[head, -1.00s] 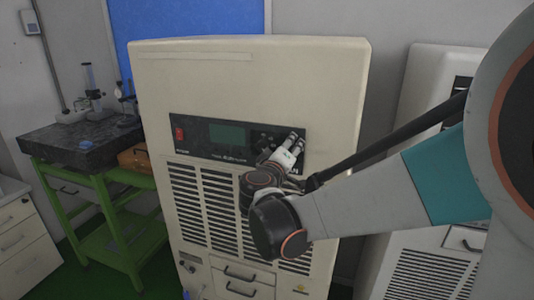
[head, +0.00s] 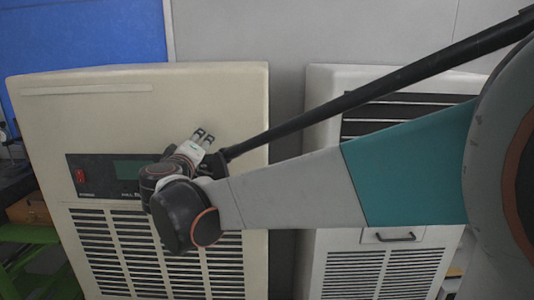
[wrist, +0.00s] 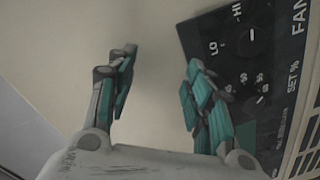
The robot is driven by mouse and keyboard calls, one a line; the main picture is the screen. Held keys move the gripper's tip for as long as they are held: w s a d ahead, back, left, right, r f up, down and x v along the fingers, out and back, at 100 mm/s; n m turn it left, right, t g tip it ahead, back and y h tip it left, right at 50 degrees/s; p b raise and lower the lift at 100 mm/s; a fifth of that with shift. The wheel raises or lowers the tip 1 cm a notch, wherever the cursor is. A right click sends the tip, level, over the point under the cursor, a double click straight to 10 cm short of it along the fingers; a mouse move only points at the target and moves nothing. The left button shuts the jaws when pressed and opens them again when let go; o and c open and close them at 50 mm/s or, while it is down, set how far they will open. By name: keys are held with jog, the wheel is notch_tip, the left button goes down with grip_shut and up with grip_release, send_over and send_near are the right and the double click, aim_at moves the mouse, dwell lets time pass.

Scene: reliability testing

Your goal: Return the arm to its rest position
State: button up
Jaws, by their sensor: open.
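My gripper (head: 203,136) is at the end of my arm, in front of the beige cabinet's upper right part in the head view. In the wrist view my gripper (wrist: 160,75) has its two teal-padded fingers spread apart with nothing between them. The beige cabinet (head: 160,95) carries a black control panel with a red switch (head: 79,176) and a green display (head: 128,169). My arm hides the panel's right part in the head view. The wrist view shows the panel's knobs (wrist: 247,47) and labels to the right of the fingers.
A second, pale cabinet (head: 325,85) with dark vents stands to the right, partly behind my arm. A blue board (head: 80,30) is on the wall behind. A green-framed bench (head: 30,235) is cut off at the left. A narrow gap separates the cabinets.

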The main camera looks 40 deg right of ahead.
jog(key=s+f+m+g+y+b, duration=0.3)
jog(key=s+f+g+y, duration=0.3)
jog(key=s+f, duration=1.3)
jog(key=s+a+f+g+y, duration=0.1)
jog(key=s+a+f+y, duration=0.3)
jog(key=s+a, duration=0.3)
jog(key=s, duration=0.3)
jog(key=shift+f+m+b, duration=0.3)
jog(key=shift+f+m, duration=0.05)
jog(key=shift+m, duration=0.05)
